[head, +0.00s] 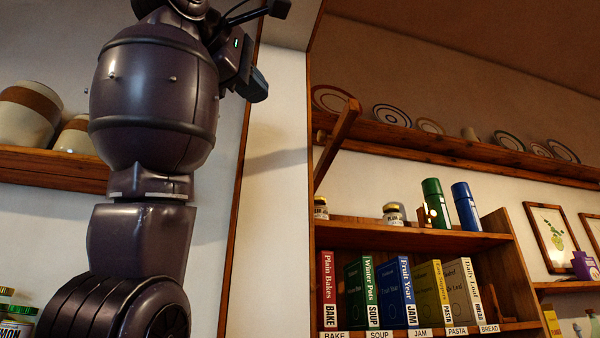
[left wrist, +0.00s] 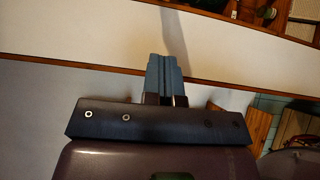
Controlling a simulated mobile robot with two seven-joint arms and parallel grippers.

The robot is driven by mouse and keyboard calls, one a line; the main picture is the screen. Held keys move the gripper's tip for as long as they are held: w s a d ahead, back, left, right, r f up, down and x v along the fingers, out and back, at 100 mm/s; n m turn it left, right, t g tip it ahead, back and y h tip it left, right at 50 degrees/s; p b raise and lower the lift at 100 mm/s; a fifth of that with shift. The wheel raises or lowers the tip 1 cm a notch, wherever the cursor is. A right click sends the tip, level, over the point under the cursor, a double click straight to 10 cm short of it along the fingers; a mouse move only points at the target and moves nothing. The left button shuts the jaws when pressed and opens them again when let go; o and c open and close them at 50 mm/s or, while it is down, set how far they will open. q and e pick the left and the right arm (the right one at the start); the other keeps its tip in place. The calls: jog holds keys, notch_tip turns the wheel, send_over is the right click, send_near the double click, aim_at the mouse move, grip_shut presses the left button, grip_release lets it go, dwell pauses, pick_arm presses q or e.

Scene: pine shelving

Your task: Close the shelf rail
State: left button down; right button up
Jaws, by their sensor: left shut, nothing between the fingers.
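A short wooden bar (head: 338,143) slants up and outward from the post at the left end of the bookshelf, below the plate shelf. It looks like the shelf rail, standing away from the shelf front, but I cannot be sure it is not a bracket. My left gripper (head: 259,86) is high, left of the bar and apart from it, in front of the white wall. In the left wrist view its blue-grey fingers (left wrist: 163,78) are together with nothing between them. My right gripper is in neither view.
The bookshelf (head: 420,238) holds several upright books, with jars, a green flask (head: 436,203) and a blue flask (head: 465,206) on top. Plates stand on the long upper shelf (head: 430,148). Crocks (head: 28,115) stand on a left shelf. White wall lies between.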

aim_at(318, 138)
pick_arm(q)
jog(key=p+x, duration=0.1)
jog(key=x, duration=0.3)
jog(key=d+p+x, duration=0.1)
jog(key=x, duration=0.3)
jog(key=s+d+p+x, duration=0.1)
jog(key=p+x, duration=0.1)
jog(key=x, duration=0.2)
jog(key=shift+w+d, duration=0.15)
jog(key=shift+d, duration=0.25)
